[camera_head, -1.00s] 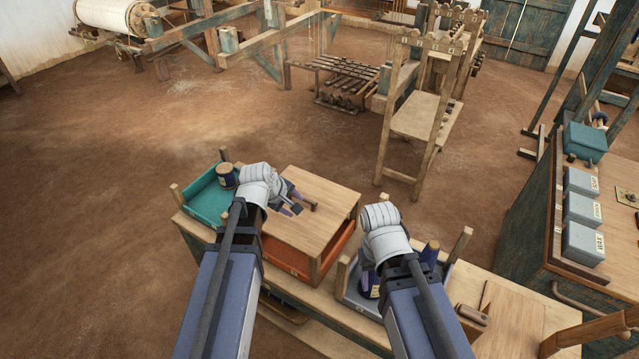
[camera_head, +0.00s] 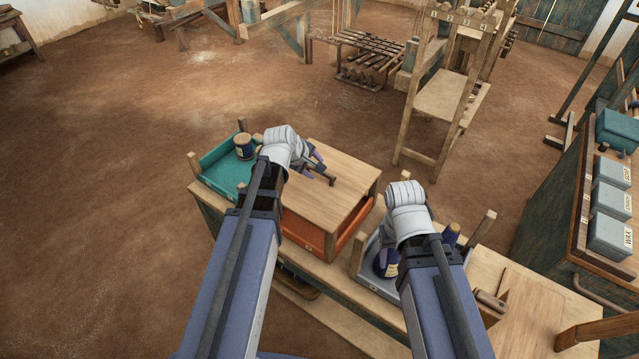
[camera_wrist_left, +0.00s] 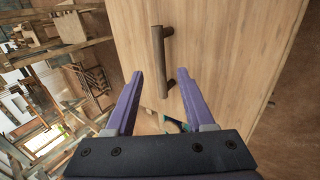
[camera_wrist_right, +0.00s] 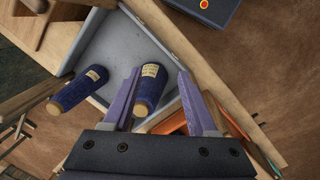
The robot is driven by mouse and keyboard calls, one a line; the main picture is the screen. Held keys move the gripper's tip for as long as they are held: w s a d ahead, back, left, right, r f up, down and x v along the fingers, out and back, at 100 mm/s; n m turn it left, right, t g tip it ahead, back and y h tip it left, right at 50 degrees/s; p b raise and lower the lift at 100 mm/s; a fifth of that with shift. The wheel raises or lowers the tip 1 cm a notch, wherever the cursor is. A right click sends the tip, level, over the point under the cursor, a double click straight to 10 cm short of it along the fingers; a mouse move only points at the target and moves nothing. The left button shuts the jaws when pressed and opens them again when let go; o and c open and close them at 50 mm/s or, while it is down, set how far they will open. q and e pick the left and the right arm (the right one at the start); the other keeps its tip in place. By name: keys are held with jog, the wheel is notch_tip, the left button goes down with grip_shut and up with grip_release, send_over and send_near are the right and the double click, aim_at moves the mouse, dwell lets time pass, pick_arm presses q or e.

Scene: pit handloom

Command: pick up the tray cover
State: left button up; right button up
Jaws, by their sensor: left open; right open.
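The tray cover (camera_head: 340,185) is a flat light-wood board lying over an orange tray (camera_head: 305,230), with a dark wooden bar handle (camera_head: 318,172) on top. My left gripper (camera_head: 317,164) is open at the handle. In the left wrist view the cover (camera_wrist_left: 225,50) fills the middle and right, and the handle (camera_wrist_left: 160,60) stands between and just beyond the open fingertips (camera_wrist_left: 160,76); contact cannot be told. My right gripper (camera_wrist_right: 160,73) is open over a grey tray (camera_wrist_right: 115,45), with a dark blue bobbin (camera_wrist_right: 151,88) between its fingers in the picture.
A teal tray (camera_head: 225,172) with a bobbin (camera_head: 243,146) lies left of the cover. Corner posts rise around the bench (camera_head: 340,285). A side cabinet with grey boxes (camera_head: 611,201) is at the right; open floor lies at left.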

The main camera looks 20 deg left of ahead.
aim_at(318, 180)
pick_arm(q)
jog(key=b+x, duration=0.1)
jog(key=x, duration=0.1)
jog(key=b+x, duration=0.2)
jog(key=shift+w+a+f, duration=0.15)
jog(key=shift+f, duration=0.15)
jog(key=shift+r, duration=0.1)
grip_shut()
dwell(1.0)
